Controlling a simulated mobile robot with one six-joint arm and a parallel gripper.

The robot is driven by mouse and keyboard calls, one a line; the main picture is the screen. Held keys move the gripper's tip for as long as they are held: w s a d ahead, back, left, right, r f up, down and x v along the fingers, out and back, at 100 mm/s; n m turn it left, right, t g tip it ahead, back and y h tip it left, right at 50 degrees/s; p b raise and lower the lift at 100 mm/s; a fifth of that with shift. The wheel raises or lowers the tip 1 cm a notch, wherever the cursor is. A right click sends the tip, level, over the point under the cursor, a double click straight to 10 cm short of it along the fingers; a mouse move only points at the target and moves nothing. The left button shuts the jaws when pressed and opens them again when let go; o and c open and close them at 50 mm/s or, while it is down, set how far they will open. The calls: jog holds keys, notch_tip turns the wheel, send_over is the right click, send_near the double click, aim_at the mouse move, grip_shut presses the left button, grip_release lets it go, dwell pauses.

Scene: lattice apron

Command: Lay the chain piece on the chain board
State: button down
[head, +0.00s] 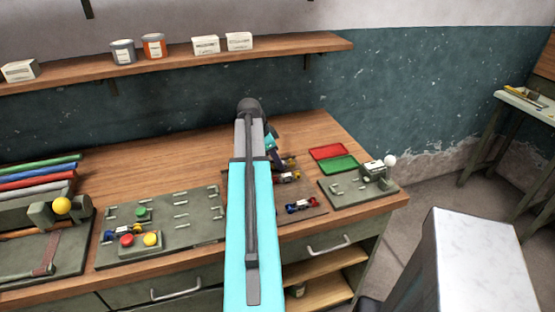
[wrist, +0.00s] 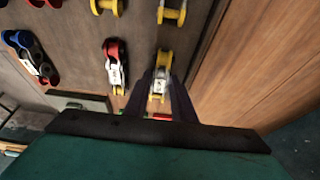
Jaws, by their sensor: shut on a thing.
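My gripper (wrist: 160,88) is shut on a chain piece (wrist: 159,78) with yellow ends and a pale metal middle. The fingers stand on either side of it, over a brown board (wrist: 75,60) near its right edge in the wrist view. I cannot tell whether the held piece touches the board. Other chain pieces on this board include a red and white one (wrist: 115,65), a blue and red one (wrist: 30,55) and yellow ones (wrist: 107,6). In the head view the brown board (head: 316,212) is partly behind my arm, which hides the held piece.
Left of my arm is a grey-green panel (head: 200,235) with slots and coloured knobs. To the right are a small fixture with a white ball (head: 390,160), a red tray (head: 331,151) and a green tray (head: 338,164). A shelf (head: 290,44) with tins and boxes hangs behind.

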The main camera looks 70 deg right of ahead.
jog(key=c, duration=1.4)
grip_release()
jog(key=shift+r, duration=0.15)
jog(key=b+v, duration=0.3)
jog(key=v, duration=1)
jog(key=shift+w+a+r, duration=0.15)
jog(key=shift+r, duration=0.05)
